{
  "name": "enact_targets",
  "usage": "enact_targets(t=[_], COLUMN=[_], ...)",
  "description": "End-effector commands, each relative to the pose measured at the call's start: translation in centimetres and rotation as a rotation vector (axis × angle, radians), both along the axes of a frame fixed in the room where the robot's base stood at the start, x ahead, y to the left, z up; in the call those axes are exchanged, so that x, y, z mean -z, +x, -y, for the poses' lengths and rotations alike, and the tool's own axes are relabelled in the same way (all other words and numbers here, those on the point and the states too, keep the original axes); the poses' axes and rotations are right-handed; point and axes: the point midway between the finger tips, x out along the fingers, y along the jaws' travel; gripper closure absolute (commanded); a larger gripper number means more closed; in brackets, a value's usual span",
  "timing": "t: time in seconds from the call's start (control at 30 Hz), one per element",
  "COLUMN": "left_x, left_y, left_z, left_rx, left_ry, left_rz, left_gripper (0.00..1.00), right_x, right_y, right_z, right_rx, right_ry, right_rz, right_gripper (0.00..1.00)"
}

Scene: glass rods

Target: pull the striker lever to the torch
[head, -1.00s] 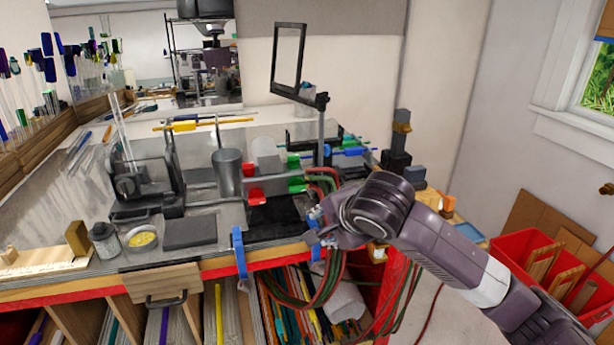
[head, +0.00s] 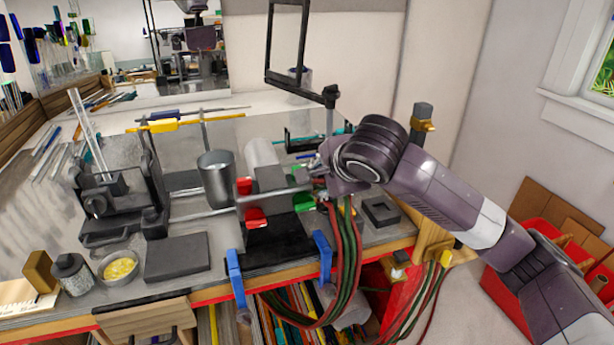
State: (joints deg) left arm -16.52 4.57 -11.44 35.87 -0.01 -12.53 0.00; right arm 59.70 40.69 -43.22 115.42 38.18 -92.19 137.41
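The torch (head: 270,180) is a dark block with red and green knobs, on a black base at the table's front middle. Red and green hoses (head: 347,255) hang from its right side over the table edge. My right gripper (head: 318,176) is at the torch's right end, close to the green knobs and hose ends; I cannot tell whether it touches them. Its fingers are small and partly hidden, so their opening is unclear. An upright post with a brass fitting (head: 422,124) stands behind my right arm; I cannot tell whether it is the striker lever. My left gripper is out of view.
Blue clamps (head: 235,285) grip the table's front edge. A metal cup (head: 216,178) stands left of the torch, with a dark slab (head: 177,257) nearer the front. A black-framed pane (head: 287,45) rises behind. A red bin (head: 510,290) is on the right.

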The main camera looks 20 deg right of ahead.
Motion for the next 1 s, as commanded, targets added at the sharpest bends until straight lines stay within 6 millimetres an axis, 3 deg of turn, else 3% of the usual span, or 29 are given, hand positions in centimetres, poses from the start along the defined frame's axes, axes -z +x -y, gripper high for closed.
enact_targets(t=[0.43,0.83,1.0], left_x=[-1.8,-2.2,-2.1], left_y=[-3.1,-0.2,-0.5], left_z=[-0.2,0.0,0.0], left_rx=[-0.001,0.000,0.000], left_ry=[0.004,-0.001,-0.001], left_rz=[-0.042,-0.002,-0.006], left_gripper=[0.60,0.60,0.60], right_x=[4.1,5.1,5.1], right_y=[4.6,5.5,5.5], right_z=[-0.1,-0.2,-0.2], right_rx=[0.000,-0.001,-0.001], right_ry=[-0.002,-0.001,-0.001], right_rz=[-0.003,0.000,0.000], right_gripper=[0.65,0.65,0.82])
